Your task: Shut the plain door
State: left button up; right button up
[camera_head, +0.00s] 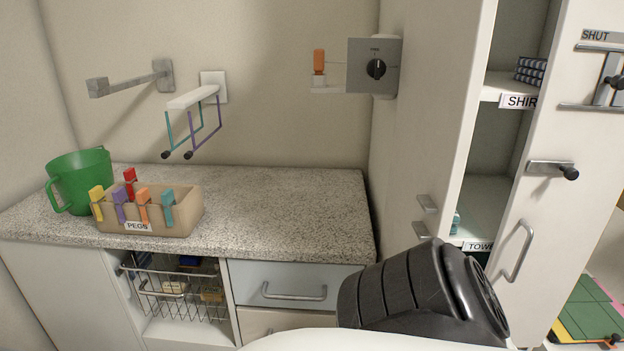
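A white door (545,215) stands swung open on the right, with a grey bar handle (520,250), a small lever latch (553,169) and a slide bolt (607,80) under a label reading SHUT. I cannot tell if this is the one called plain. The tall white cabinet (427,120) is open beside it, showing shelves. A dark ribbed part of my own arm covers the foot of the cabinet opening. No fingertips of my left or right gripper show.
A speckled counter (270,205) holds a peg box (165,218) and a green bucket (80,180). Below are a wire basket (180,295) and a drawer (290,285). A wall rack (195,97) and a grey dial box (374,66) stick out above. A coloured mat (590,315) lies at lower right.

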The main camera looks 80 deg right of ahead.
aim_at(447, 44)
jog(key=i, duration=0.3)
jog(key=z, duration=3.15)
jog(key=i, duration=0.5)
jog(key=z, duration=0.1)
jog(key=k, duration=0.5)
jog(key=z, duration=2.05)
jog(key=k, duration=0.5)
jog(key=u, duration=1.9)
